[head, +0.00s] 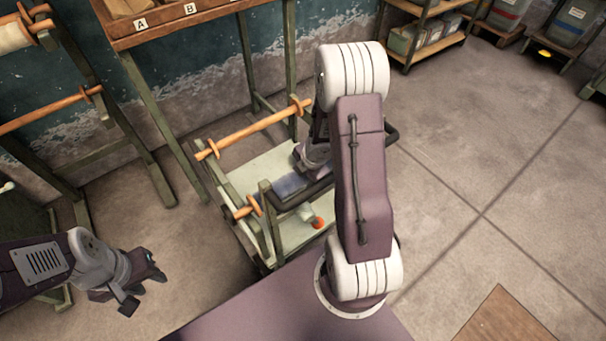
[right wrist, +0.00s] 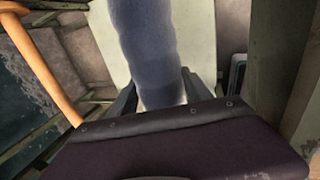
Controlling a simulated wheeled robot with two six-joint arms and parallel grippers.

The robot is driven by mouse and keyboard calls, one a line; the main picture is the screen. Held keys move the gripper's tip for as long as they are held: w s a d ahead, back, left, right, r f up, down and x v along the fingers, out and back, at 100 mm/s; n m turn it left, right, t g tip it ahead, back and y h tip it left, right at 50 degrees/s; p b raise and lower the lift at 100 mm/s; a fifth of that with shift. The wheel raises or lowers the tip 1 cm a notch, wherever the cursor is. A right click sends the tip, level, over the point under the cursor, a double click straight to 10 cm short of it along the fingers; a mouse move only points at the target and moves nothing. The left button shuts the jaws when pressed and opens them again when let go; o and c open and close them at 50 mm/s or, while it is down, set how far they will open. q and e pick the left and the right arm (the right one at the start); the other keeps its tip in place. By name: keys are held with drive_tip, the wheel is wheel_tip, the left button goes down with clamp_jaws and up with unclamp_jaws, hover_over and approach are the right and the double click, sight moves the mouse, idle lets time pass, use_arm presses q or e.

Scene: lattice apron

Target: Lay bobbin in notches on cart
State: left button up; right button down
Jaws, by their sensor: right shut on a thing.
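The bobbin (head: 288,186), a blue-grey wound roll on an orange wooden spindle, is over the near part of the cart (head: 262,167). My right gripper (head: 302,168) is shut on it; in the right wrist view the roll (right wrist: 155,45) runs between the two fingers (right wrist: 160,95). The spindle's left end and collar show beside a green cart post. I cannot tell whether it sits in a notch. The right end is hidden by my right arm. My left gripper (head: 143,287) is open and empty, left of the cart and apart from it.
A bare orange rod (head: 255,130) spans the cart's far side. The cart has a dark handle (head: 330,183). A small white thing with an orange-red end (head: 312,220) lies on the cart. A rack with rods and a labelled shelf (head: 190,25) stand behind.

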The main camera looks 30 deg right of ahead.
drive_tip(key=shift+s+f, duration=0.45)
drive_tip(key=shift+s, duration=0.05)
drive_tip(key=shift+s+f+b, duration=0.2)
drive_tip(key=shift+b, duration=0.2)
drive_tip(key=shift+c, duration=1.9)
unclamp_jaws()
drive_tip(key=shift+r, duration=0.1)
wheel_tip(320, 180, up, 3)
drive_tip(key=p, duration=0.3)
drive_tip(key=shift+d, duration=0.15)
drive_tip(key=p+v, duration=0.4)
drive_tip(key=v, duration=0.2)
drive_tip(key=shift+w+r, duration=0.1)
drive_tip(key=shift+r, duration=0.2)
